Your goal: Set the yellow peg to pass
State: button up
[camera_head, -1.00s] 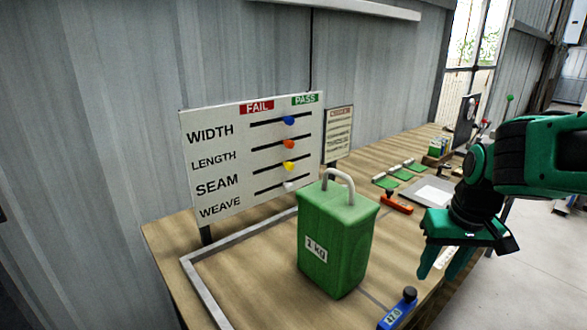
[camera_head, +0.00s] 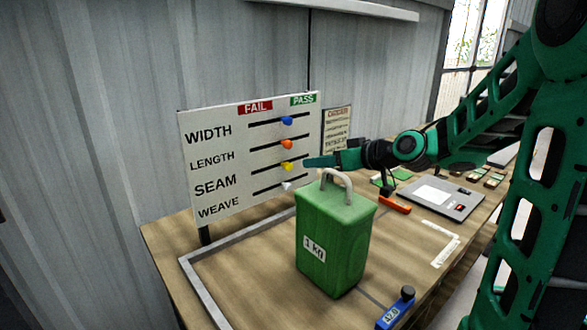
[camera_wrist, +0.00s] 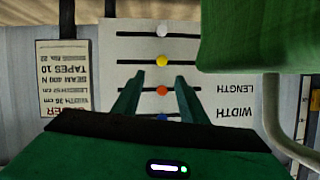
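The yellow peg (camera_head: 287,167) sits near the middle of the SEAM slot on the white board (camera_head: 195,150), between the FAIL label (camera_head: 255,107) and the PASS label (camera_head: 303,100). My gripper (camera_head: 308,162) is just right of it, in front of the board and apart from the peg as far as I can tell. In the upside-down wrist view, my gripper (camera_wrist: 157,78) is open and empty. The yellow peg (camera_wrist: 162,60) shows just beyond the fingertips, and the orange peg (camera_wrist: 161,91) appears between the fingers.
Blue (camera_head: 287,120), orange (camera_head: 288,144) and white (camera_head: 287,186) pegs sit in neighbouring slots. A green 1 kg weight (camera_head: 335,250) with a handle stands close below my gripper. A small notice (camera_head: 337,128) is right of the board. A scale (camera_head: 440,197) lies farther right.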

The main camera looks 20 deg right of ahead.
aim_at(290, 166)
jog(key=x, duration=1)
jog(key=shift+a+f, duration=0.25)
jog(key=shift+f, duration=0.1)
